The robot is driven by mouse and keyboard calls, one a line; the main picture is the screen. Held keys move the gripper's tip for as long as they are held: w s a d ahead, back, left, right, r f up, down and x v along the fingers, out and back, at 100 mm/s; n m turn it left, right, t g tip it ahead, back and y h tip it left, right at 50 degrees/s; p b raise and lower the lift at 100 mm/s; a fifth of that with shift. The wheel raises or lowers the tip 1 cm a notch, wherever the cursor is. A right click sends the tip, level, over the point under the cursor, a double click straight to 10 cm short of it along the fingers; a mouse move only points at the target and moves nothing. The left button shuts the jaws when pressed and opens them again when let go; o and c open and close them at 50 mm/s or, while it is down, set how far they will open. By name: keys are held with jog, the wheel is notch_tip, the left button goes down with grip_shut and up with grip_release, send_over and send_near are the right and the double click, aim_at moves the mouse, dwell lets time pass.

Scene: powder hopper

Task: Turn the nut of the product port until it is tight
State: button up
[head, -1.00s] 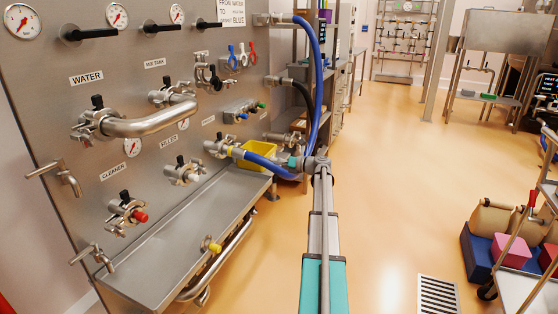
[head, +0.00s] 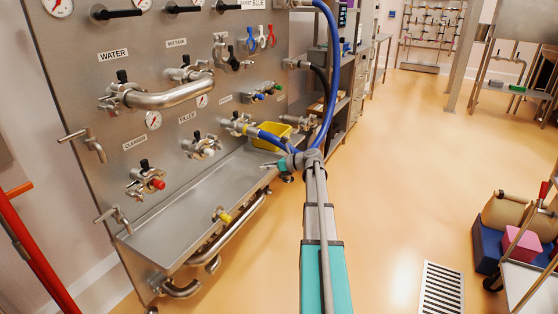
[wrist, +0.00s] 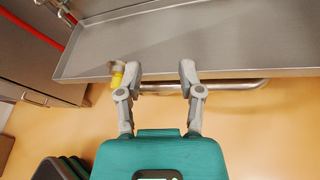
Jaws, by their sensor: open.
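No label reading "product" can be made out, so I cannot tell for sure which port is the product port. One clamped port (head: 238,124) on the steel panel has a blue hose on it; the small label above it is too blurred to read. Other ports with clamps and nuts sit under the labels FILLER (head: 203,146) and CLEANER (head: 145,180). My gripper (head: 272,165) is in front of the panel, right of the filler port. In the wrist view my gripper (wrist: 160,70) is open, its two fingers apart with nothing between them.
A steel trough (head: 195,207) runs below the ports, with a yellow-ended outlet (head: 222,215) at its front. The blue hose (head: 330,85) hangs close to my gripper. A yellow bin (head: 270,137) stands behind.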

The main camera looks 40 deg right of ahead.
jog(key=s+a+f+n+g+h, duration=0.1)
jog(key=s+a+f+n+g, duration=0.15)
jog(key=a+n, duration=0.45)
jog(key=s+a+f+n+g, duration=0.2)
jog(key=a+f+n+g, duration=0.15)
jog(key=a, duration=0.85)
jog(key=s+a+f+n+g+h, duration=0.1)
jog(key=s+a+f+n+g, duration=0.15)
jog(key=a+n, duration=0.45)
jog(key=s+a+f+n+g+h, duration=0.1)
jog(key=s+a+f+n+h, duration=0.1)
jog(key=s+a+n, duration=0.5)
jog(key=s+a+f+n+g+h, duration=0.2)
jog(key=s+a+n+h, duration=0.2)
jog(key=s+a+n, duration=0.3)
jog(key=shift+s+a+f, duration=0.25)
jog(key=shift+s+a, duration=0.5)
jog(key=shift+a, duration=0.1)
jog(key=shift+n+g, duration=0.25)
